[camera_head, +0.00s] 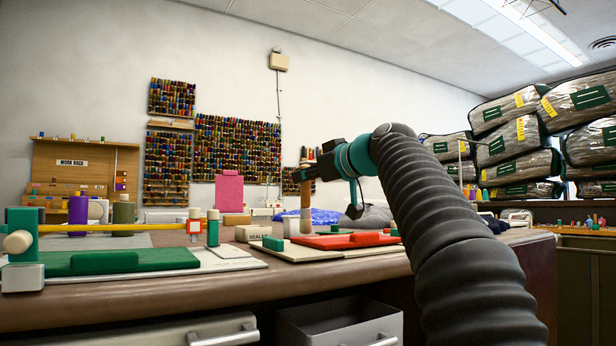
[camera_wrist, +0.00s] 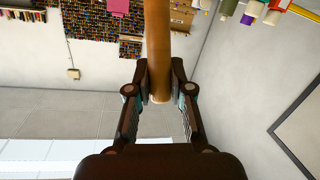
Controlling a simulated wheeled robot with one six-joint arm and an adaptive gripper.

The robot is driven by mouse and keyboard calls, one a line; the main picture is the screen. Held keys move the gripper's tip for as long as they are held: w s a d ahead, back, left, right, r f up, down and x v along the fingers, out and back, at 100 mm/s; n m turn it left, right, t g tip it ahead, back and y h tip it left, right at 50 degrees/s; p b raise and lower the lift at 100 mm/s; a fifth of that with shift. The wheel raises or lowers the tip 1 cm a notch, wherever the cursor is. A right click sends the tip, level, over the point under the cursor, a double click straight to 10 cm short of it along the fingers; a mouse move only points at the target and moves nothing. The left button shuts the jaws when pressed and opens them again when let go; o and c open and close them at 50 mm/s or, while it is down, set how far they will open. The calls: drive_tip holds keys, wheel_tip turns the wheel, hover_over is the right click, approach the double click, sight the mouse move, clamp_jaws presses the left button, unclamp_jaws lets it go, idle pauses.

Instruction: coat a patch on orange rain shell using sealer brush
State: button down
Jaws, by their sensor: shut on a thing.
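My gripper (camera_head: 309,174) is shut on the upright wooden handle of the sealer brush (camera_head: 306,221). In the wrist view the fingertips (camera_wrist: 160,92) close on both sides of the tan handle (camera_wrist: 158,45); the brush's bristles cannot be made out. The orange-red flat piece (camera_head: 335,243), which looks like the rain shell, lies on a pale board on the bench, with a small raised red block on it. The brush is above and behind the shell's left part in the head view. A box with a partly hidden "SEALER" label (camera_head: 254,233) stands just left of the shell.
A green panel (camera_head: 150,259) on a board, with a yellow bar and posts behind it, fills the bench's left. A small green block (camera_head: 273,243) lies beside the shell. Thread racks (camera_head: 238,145) hang on the wall. Bagged comforters (camera_head: 520,140) are stacked at right. An open drawer (camera_head: 340,325) juts out below.

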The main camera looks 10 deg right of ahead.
drive_tip(key=shift+r+p, duration=2.1)
drive_tip(key=shift+r, duration=0.45)
